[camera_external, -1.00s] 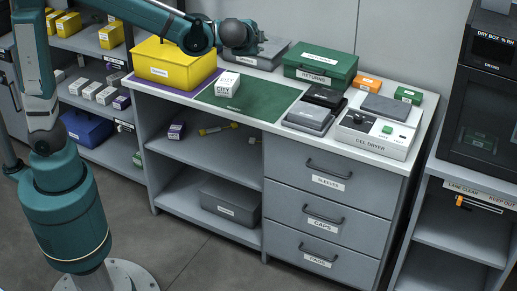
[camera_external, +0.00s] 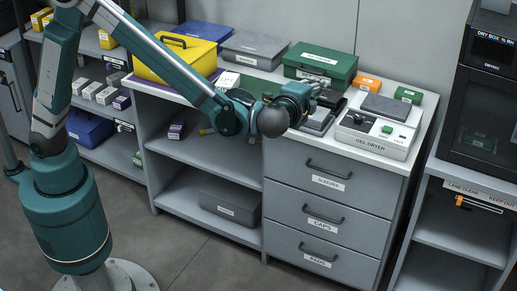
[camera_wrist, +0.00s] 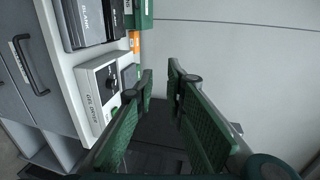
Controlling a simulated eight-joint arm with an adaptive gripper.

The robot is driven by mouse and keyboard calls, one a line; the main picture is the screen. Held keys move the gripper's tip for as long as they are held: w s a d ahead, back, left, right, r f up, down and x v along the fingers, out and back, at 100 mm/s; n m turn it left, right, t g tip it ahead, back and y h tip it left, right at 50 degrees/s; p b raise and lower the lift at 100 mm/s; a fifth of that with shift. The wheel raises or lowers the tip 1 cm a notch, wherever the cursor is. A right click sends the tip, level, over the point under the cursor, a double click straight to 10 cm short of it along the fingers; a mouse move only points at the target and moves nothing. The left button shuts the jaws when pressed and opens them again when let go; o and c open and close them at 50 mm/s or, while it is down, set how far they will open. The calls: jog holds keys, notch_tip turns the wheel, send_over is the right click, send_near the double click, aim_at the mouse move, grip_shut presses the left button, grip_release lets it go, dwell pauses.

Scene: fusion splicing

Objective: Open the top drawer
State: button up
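The top drawer (camera_external: 345,181), labelled SLEEVES, is closed in the grey cabinet under the right part of the worktop. Its dark bar handle (camera_external: 329,170) shows above the label in the external view. The wrist view shows a drawer handle (camera_wrist: 29,66) at the far left, well to the side of the fingers. My gripper (camera_wrist: 162,100) is open and empty in the wrist view, with its two green-padded fingers spread apart. In the external view my wrist is above the worktop's front edge, up and left of the top handle; the fingers are hard to make out there.
The CAPS drawer (camera_external: 340,229) and PADS drawer (camera_external: 345,265) below are closed. The floor (camera_external: 190,260) before the cabinet is clear.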

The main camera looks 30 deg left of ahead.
send_near(318, 169)
jog(key=r+x, duration=0.1)
jog(key=x, duration=0.2)
jog(key=shift+s+f, duration=0.2)
jog(key=shift+f, duration=0.4)
jog(key=shift+w, duration=0.15)
jog(key=shift+b+x, duration=0.95)
jog(key=shift+x, duration=2.85)
grip_shut()
